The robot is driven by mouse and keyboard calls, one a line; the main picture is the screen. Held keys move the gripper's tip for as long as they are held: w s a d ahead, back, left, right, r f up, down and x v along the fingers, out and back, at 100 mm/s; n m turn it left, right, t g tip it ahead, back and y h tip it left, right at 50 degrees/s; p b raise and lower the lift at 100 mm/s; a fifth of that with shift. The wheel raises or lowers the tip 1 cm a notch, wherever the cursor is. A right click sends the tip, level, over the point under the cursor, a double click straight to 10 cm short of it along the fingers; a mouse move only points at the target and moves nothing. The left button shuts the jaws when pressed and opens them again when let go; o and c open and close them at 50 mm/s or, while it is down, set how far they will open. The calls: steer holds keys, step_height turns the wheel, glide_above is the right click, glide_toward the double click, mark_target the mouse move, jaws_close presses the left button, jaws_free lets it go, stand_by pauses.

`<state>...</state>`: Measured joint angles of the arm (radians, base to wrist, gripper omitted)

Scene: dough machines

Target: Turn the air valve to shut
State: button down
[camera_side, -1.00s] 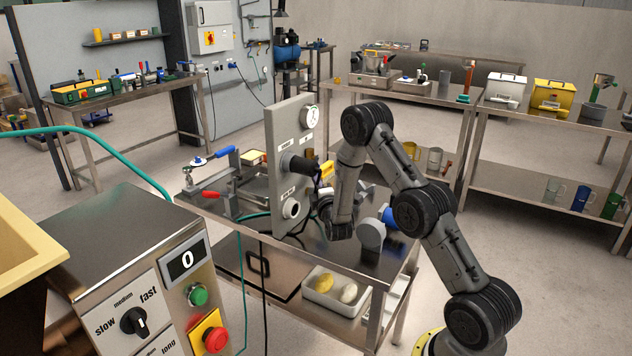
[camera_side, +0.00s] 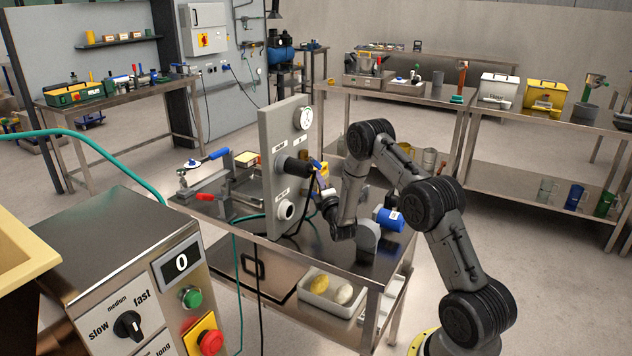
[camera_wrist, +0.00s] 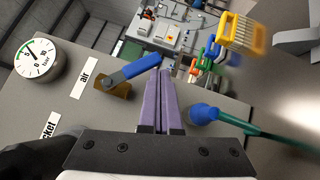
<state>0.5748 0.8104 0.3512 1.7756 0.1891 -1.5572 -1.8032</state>
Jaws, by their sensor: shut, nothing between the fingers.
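In the wrist view the air valve has a brass body (camera_wrist: 112,87) and a blue lever (camera_wrist: 138,69), on a grey panel (camera_wrist: 75,110) next to an "air" label (camera_wrist: 84,78). The lever slants up and right from the body. My gripper (camera_wrist: 165,74) has purple fingers, shut together and empty. Their tips are just right of the lever's free end; whether they touch it I cannot tell. In the side view my gripper is by the panel's right side (camera_side: 270,180), its fingertips unclear.
A pressure gauge (camera_wrist: 38,60) is on the panel. A blue hose connector (camera_wrist: 203,114) with a green hose (camera_wrist: 270,134) lies right of my fingers.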

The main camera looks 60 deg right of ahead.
steer(key=shift+d+r, duration=0.25)
steer(key=shift+d, duration=0.25)
steer(key=shift+d+r, duration=0.2)
steer(key=shift+d, duration=0.25)
steer(key=shift+d+r, duration=0.45)
steer(key=shift+d, duration=0.1)
steer(key=shift+d+r, duration=0.1)
steer(key=shift+s, duration=0.1)
